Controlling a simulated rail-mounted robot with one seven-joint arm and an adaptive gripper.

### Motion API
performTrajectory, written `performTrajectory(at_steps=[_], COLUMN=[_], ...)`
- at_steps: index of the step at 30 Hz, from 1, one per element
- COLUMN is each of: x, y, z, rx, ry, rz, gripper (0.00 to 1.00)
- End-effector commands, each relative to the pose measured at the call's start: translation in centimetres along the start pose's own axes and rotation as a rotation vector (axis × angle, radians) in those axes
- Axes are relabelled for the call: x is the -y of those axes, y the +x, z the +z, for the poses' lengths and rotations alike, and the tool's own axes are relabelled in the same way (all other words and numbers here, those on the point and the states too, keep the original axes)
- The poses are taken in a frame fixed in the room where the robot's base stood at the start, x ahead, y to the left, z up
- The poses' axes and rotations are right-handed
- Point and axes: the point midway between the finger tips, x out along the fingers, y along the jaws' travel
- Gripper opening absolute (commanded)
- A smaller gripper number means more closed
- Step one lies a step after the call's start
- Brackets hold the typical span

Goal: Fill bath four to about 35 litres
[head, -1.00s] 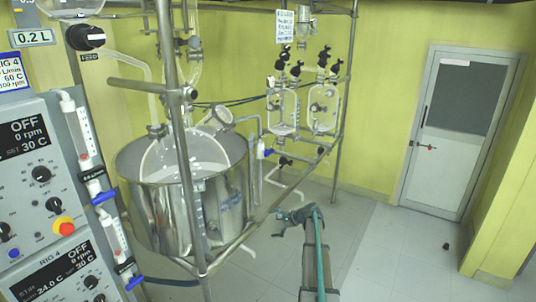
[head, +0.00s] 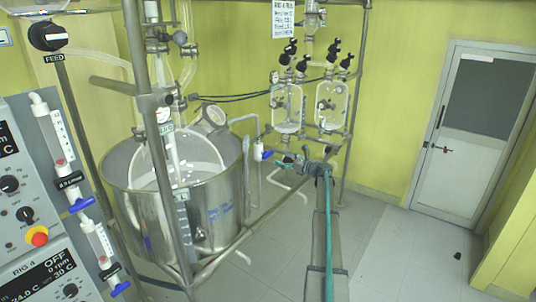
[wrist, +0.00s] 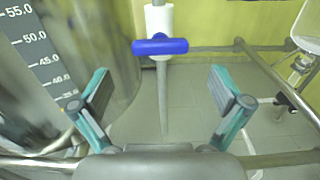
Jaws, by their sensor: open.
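The large steel bath (head: 225,195) stands left of centre in the head view, open at the top with a pale coil inside. A scale strip (head: 184,225) runs down its side. In the wrist view the scale (wrist: 38,50) shows 55.0 down to about 35 at the left. A blue valve handle (head: 266,155) sits on the pipe right of the bath. In the wrist view the handle (wrist: 160,46) lies crosswise on a white valve body, beyond my fingertips. My gripper (head: 290,162) is open and empty; its teal fingers (wrist: 162,95) are spread below the handle. The water level is unclear.
Steel frame posts (head: 155,120) and a low rail (head: 285,200) cross near the bath. Glass vessels (head: 330,105) hang behind my gripper. Control boxes (head: 35,230) and blue-handled flow tubes (head: 62,150) are at the left. The floor before the door (head: 465,130) is mostly clear.

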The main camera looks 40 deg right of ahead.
Motion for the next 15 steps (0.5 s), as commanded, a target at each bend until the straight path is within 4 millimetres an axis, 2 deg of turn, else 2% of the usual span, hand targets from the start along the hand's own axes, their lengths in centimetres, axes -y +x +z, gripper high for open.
performTrajectory(at_steps=[9, 15], x=[0.1, 0.1], y=[5.6, 8.1], z=[0.3, 0.2], rx=[-0.001, -0.001], ry=[-0.003, -0.002], rz=[0.002, 0.001], gripper=[1.00, 1.00])
